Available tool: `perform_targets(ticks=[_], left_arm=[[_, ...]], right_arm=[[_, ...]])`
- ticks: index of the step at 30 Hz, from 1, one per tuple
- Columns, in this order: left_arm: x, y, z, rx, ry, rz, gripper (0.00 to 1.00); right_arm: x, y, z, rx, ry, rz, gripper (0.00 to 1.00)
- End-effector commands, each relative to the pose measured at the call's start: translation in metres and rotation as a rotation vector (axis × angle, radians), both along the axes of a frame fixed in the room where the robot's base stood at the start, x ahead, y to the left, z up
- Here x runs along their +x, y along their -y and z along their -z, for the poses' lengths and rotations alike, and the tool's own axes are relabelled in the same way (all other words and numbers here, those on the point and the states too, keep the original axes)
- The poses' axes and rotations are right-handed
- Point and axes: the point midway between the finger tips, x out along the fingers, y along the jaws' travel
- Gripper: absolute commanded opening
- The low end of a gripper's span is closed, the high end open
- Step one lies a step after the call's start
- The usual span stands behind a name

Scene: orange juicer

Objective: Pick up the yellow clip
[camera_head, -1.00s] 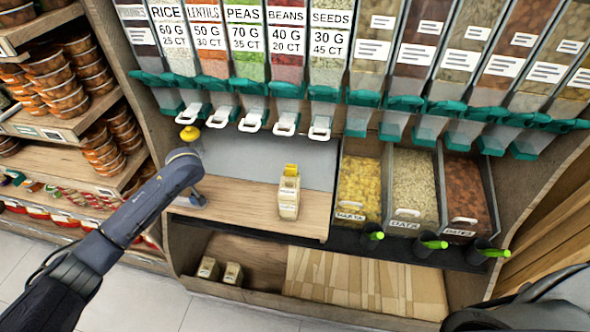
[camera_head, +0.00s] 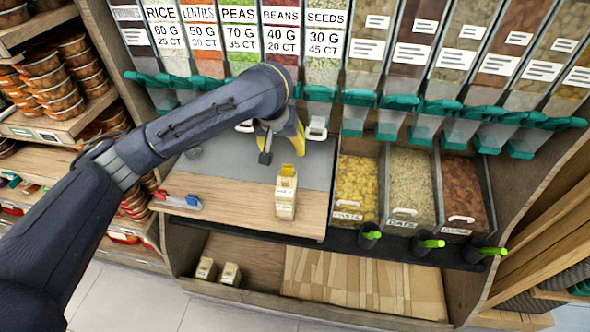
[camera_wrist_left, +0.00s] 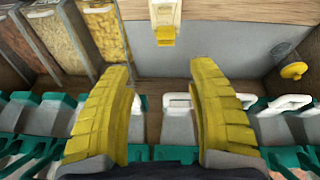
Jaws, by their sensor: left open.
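A small yellow piece, which looks like the yellow clip (camera_head: 286,170), sits at the top of an upright pale paper bag (camera_head: 285,199) on the wooden counter. In the left wrist view, the yellow piece (camera_wrist_left: 165,34) shows at the top middle, beyond the fingers, with part of the bag (camera_wrist_left: 165,11). My left gripper (camera_head: 283,147) hangs above and behind the bag in the head view, partly hidden by its own arm. Its yellow fingers are wide apart and empty in the left wrist view (camera_wrist_left: 165,108). My right gripper is out of view.
Dispensers with teal bases (camera_head: 357,97) and white handles hang close behind the gripper. Several coloured clips (camera_head: 178,200) lie at the counter's left edge. Open bins (camera_head: 358,190) stand to the right. A yellow rounded object (camera_wrist_left: 293,70) shows in the wrist view.

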Motion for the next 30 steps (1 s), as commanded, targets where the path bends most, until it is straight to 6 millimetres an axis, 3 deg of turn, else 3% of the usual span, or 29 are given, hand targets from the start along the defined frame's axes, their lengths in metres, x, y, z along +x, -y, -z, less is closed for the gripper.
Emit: perform_targets(ticks=[5,10,30], left_arm=[[-0.009,-0.011,-0.017,0.062,0.035,0.007,0.58],[-0.009,-0.013,-0.013,0.076,0.039,0.006,0.58],[0.022,-0.007,0.068,0.075,0.036,0.005,0.58]], right_arm=[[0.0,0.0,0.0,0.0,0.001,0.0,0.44],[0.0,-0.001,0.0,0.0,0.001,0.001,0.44],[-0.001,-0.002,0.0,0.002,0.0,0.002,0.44]])
